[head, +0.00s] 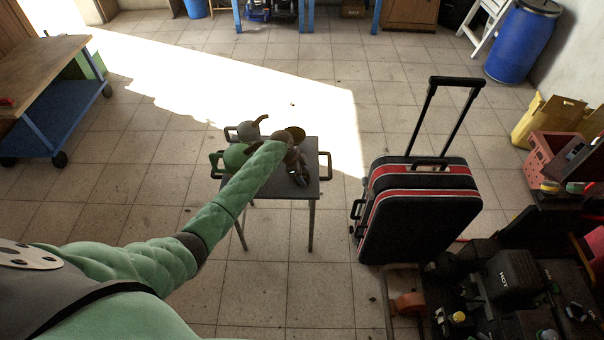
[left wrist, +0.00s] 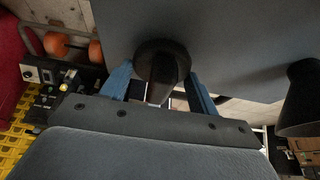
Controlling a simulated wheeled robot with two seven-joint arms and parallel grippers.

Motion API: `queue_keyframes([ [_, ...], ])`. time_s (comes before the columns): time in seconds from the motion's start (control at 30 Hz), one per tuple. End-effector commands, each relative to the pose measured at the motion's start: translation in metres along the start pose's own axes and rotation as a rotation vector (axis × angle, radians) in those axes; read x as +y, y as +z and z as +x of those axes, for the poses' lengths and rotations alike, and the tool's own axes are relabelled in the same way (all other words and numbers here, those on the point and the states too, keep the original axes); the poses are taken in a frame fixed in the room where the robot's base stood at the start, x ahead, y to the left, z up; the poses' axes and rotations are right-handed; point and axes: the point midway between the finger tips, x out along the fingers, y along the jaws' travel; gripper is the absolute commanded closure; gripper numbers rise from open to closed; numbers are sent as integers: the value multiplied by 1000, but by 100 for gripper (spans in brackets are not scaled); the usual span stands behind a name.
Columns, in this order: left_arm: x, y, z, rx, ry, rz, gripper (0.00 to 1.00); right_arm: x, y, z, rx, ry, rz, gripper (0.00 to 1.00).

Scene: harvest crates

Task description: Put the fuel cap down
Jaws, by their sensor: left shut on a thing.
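My left gripper (head: 301,178) is over the right part of the small dark table (head: 272,188). In the left wrist view its blue fingers (left wrist: 160,90) are shut on the dark fuel cap (left wrist: 163,62). The cap shows as a round disc with a narrower grip between the fingers. The grey tabletop (left wrist: 225,40) lies behind the disc; I cannot tell if the two touch. In the head view I cannot make out the cap clearly at the gripper. My right gripper is in neither view.
A grey can (head: 249,131), a green can (head: 236,157) and a dark funnel-like thing (head: 296,132) stand on the table. The funnel-like thing (left wrist: 301,100) is right of the fingers in the wrist view. A black-red suitcase (head: 420,210) stands right of the table.

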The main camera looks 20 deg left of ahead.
Motion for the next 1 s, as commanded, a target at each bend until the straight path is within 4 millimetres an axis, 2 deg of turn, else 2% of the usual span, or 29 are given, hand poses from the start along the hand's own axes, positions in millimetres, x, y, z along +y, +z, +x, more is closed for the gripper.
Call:
queue_keyframes([
  [0.37, 0, 1, 2, 0, 0, 0, 81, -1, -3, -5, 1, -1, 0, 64],
  [0.4, 0, 1, 2, 0, 1, 0, 38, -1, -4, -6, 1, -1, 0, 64],
  [0.5, 0, 1, 2, 0, 1, 0, 18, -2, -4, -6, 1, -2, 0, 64],
  [0.9, 0, 0, -1, 0, 0, 0, 18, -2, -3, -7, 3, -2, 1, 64],
  [1.0, -1, 1, -8, -1, -1, -1, 18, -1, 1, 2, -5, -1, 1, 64],
])
